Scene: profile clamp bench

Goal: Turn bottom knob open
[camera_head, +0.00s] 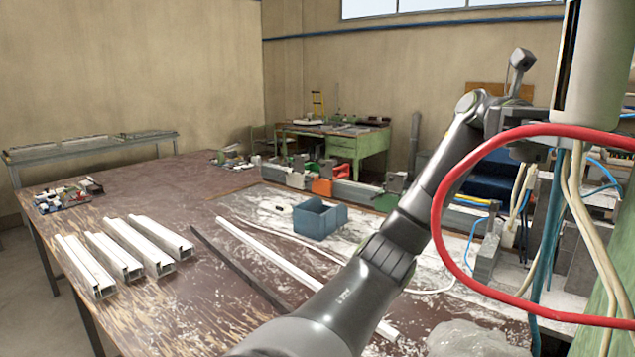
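One of my arms, which I take to be the left, rises from the bottom middle to the clamp machine (595,70) at the right edge. Its far end, with the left gripper (512,118), is beside the machine, below a grey upright lever-like part (521,60). The fingers are small and partly hidden behind the machine and cables, so I cannot tell whether they are open or shut or touching anything. No knob can be made out clearly; the bottom knob is hidden or too small to tell. My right gripper is not in view.
A thick red hose (436,215) loops in front of the machine, with blue and cream cables (575,190) hanging beside it. The brown table (190,190) holds several white profiles (147,245), a long white bar (300,275) and a blue box (320,218). A green desk (355,148) stands behind.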

